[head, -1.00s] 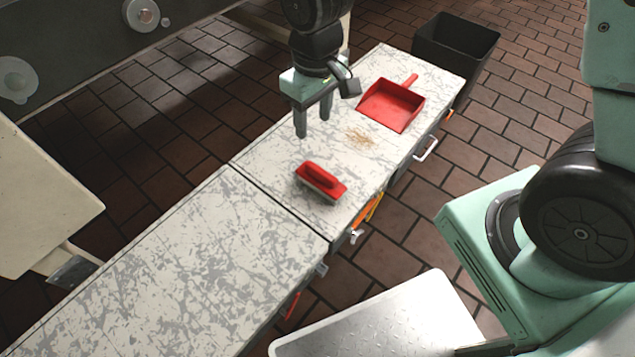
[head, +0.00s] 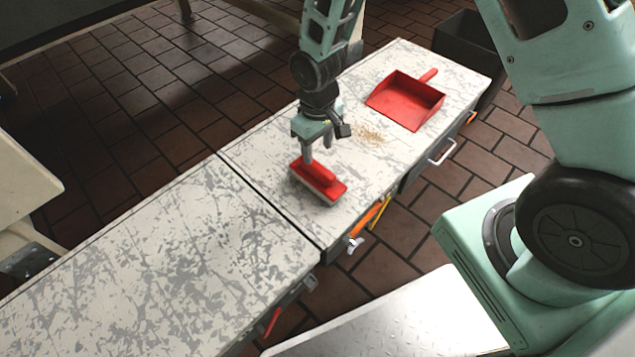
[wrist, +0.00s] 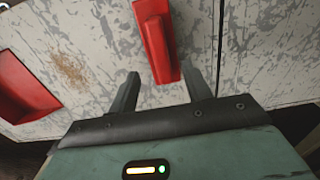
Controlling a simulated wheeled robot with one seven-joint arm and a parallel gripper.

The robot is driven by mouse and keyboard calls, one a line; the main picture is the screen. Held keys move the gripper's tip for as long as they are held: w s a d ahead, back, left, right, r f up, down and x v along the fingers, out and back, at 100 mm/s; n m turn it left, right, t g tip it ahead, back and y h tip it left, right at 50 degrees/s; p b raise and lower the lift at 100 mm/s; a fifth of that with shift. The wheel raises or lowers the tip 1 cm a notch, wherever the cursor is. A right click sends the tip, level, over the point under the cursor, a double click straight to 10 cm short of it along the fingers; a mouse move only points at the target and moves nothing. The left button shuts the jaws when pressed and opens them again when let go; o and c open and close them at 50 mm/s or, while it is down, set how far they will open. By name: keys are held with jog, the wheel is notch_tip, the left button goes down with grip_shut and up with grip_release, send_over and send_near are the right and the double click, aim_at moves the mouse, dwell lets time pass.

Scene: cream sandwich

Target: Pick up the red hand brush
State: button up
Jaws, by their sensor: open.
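The red hand brush (head: 325,187) lies on the scratched white-and-grey worktop (head: 245,150), near the seam between two counter sections. My gripper (head: 318,154) points down just above and at the far side of the brush, and one finger overlaps the brush in the head view. In the wrist view the brush (wrist: 157,45) reaches in between the tips of my open gripper (wrist: 163,82), with a finger on either side. The fingers are apart from each other, and I cannot tell whether either one touches the brush.
A red dustpan (head: 405,100) lies further back on the counter, and it also shows in the wrist view (wrist: 22,88). A patch of tan crumbs (head: 370,134) lies between dustpan and brush. A dark bin (head: 465,38) stands beyond the counter. The near counter section (head: 150,260) is clear.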

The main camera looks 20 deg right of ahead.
aim_at(317, 165)
notch_tip(317, 165, down, 8)
jog(key=b, duration=0.4)
jog(key=shift+r, duration=0.25)
jog(key=shift+r, duration=0.1)
grip_shut()
